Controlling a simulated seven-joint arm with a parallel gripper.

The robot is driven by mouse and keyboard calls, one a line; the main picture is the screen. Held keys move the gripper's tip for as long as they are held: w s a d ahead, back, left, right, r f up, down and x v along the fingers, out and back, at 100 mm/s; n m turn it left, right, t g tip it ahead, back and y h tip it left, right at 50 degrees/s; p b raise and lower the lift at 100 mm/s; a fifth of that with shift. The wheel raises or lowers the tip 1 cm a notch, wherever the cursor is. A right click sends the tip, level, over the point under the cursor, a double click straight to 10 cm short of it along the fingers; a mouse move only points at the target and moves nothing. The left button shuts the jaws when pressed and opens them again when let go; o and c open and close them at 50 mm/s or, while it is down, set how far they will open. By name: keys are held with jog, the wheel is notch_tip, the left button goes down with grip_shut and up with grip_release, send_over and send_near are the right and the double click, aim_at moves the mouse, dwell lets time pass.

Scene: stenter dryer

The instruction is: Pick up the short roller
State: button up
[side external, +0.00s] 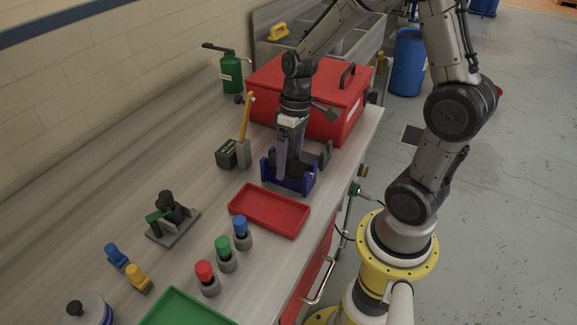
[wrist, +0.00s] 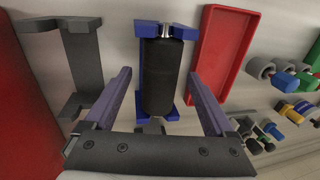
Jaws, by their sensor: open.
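The short roller (wrist: 161,78) is a black cylinder with a metal shaft end, resting in a blue cradle (wrist: 146,29) in the wrist view. My gripper (wrist: 160,76) is open, with one purple finger on each side of the roller and visible gaps between them. In the side view my gripper (side external: 284,172) points down over the blue cradle (side external: 300,184) and hides much of the roller. I cannot tell exactly how low the fingertips are relative to the roller.
An empty grey cradle (wrist: 83,60) stands beside the blue one. A red tray (side external: 270,209) lies in front, and a large red box (side external: 343,112) stands behind. A dark green block (side external: 227,154) is to the left. Several colored-top pieces stand farther forward.

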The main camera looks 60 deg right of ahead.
aim_at(288, 160)
jog(key=shift+c, duration=0.3)
grip_shut()
jog(key=shift+r, duration=0.15)
jog(key=shift+r, duration=0.5)
notch_tip(288, 160, up, 2)
jog(key=shift+r, duration=0.15)
jog(key=s+a+r, duration=0.2)
jog(key=s+r, duration=0.7)
jog(key=s, duration=0.5)
jog(key=shift+a+r, duration=0.2)
jog(key=shift+r, duration=0.05)
